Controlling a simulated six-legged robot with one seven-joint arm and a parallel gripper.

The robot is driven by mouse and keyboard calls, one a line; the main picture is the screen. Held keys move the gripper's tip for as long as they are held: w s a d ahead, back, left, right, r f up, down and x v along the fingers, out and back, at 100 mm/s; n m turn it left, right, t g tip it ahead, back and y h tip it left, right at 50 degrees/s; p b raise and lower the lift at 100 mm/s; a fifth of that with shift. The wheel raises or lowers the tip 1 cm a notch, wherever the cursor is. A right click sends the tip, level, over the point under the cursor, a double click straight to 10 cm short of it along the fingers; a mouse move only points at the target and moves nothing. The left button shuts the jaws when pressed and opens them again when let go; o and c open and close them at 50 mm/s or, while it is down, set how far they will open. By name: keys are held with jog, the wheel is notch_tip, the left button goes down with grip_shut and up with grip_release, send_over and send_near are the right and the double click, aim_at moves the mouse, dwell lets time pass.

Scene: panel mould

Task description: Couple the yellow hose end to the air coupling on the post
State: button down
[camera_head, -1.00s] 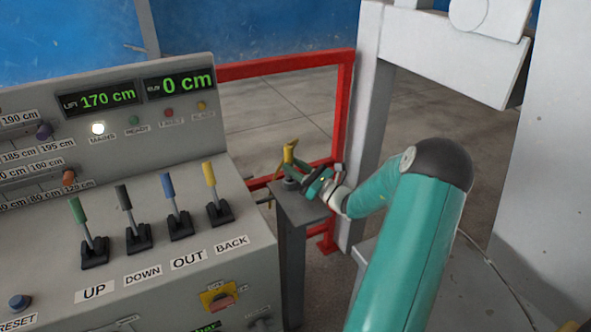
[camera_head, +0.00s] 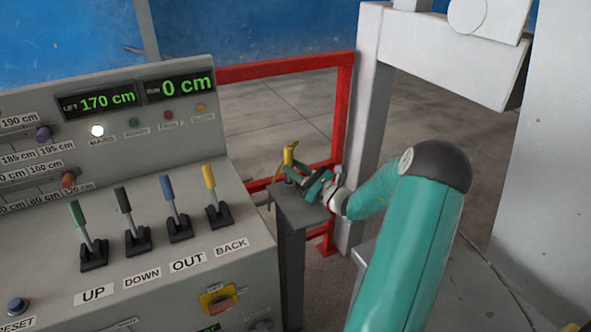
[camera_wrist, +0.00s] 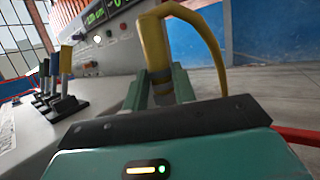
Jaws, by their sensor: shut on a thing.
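The yellow hose end (camera_head: 290,152) stands upright over the top of the grey post (camera_head: 303,212). In the wrist view the yellow hose (camera_wrist: 155,50) rises between the two fingers, bends over at the top and hangs down to the right. My gripper (camera_head: 304,175) reaches in from the right and is shut on the hose end. It also shows in the wrist view (camera_wrist: 159,88). The air coupling on the post top is largely hidden by the gripper and hose, so I cannot tell whether the hose end touches it.
The grey control console (camera_head: 130,200) with several coloured levers stands close at the left of the post. A red rail frame (camera_head: 345,105) and a grey column (camera_head: 368,130) stand behind it. Open floor (camera_head: 275,115) lies beyond the rail.

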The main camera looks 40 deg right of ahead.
jog(key=shift+f, duration=1.05)
